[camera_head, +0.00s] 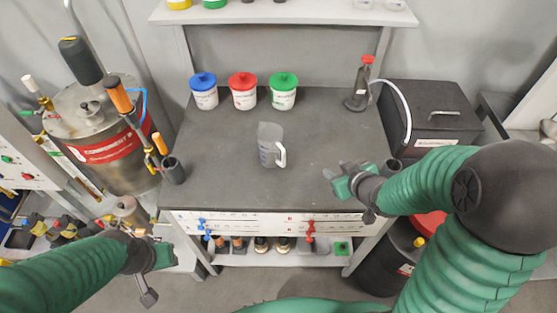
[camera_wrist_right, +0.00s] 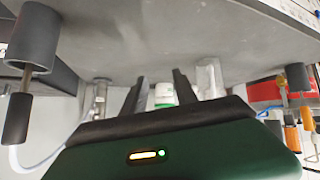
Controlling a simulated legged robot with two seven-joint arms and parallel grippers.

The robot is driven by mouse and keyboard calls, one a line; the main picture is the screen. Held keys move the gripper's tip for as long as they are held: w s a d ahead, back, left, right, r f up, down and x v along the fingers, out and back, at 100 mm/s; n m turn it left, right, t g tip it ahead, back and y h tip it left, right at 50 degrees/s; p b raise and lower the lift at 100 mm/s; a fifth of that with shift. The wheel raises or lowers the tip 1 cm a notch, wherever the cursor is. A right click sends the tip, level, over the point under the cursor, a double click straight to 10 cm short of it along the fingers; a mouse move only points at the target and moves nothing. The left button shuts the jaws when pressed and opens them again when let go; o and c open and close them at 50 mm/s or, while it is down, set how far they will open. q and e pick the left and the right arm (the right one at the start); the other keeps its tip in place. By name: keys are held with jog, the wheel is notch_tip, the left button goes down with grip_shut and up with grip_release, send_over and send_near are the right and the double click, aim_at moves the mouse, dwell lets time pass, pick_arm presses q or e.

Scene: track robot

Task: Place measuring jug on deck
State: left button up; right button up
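The clear measuring jug (camera_head: 270,146) stands upright on the grey deck (camera_head: 225,165), near its middle, with its handle to the right. My right gripper (camera_head: 334,172) is over the right front part of the deck, to the right of the jug and apart from it. In the right wrist view its two dark fingers (camera_wrist_right: 160,92) are spread with nothing between them, and the jug (camera_wrist_right: 210,80) shows beyond the right finger. My left gripper (camera_head: 160,262) hangs in front of the deck at the lower left; its fingers are too unclear to judge.
Blue (camera_head: 203,91), red (camera_head: 243,91) and green (camera_head: 284,91) lidded tubs stand at the deck's back. A red-capped bottle (camera_head: 360,85) stands back right, beside a black box (camera_head: 430,118). A metal tank (camera_head: 100,130) stands left. The deck around the jug is clear.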

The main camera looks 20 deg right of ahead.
jog(key=f+t+y+b, duration=0.1)
jog(key=b, duration=0.1)
jog(key=a+f+n+t+y+b, duration=0.1)
jog(key=y+b, duration=0.1)
jog(key=b, duration=0.1)
jog(key=f+n+t+y+b, duration=0.1)
jog(key=b, duration=0.1)
jog(key=shift+s+a+f+t, duration=0.25)
jog(key=shift+s+f+t, duration=0.05)
jog(key=shift+f, duration=0.05)
jog(key=y+b, duration=0.1)
jog(key=s+a+t+y+b, duration=0.1)
jog(key=shift+s+r+n+y, duration=0.1)
jog(key=shift+s+n+y, duration=0.05)
jog(key=shift+n+y, duration=0.2)
jog(key=shift+s+a+r+n+t+y+b, duration=0.2)
jog(key=shift+s+r+y+b, duration=0.15)
jog(key=shift+s+r+y, duration=0.2)
jog(key=shift+s+a+r+n+t+y+b, duration=0.1)
jog(key=shift+s+a+r+t+y+b, duration=0.1)
jog(key=shift+s+r+y+b, duration=0.3)
send_near(284, 156)
jog(key=x, duration=1)
jog(key=shift+w+d+f+b, duration=0.15)
jog(key=shift+w+f+b, duration=0.15)
jog(key=shift+w+f, duration=0.1)
jog(key=shift+s+r, duration=0.1)
grip_shut()
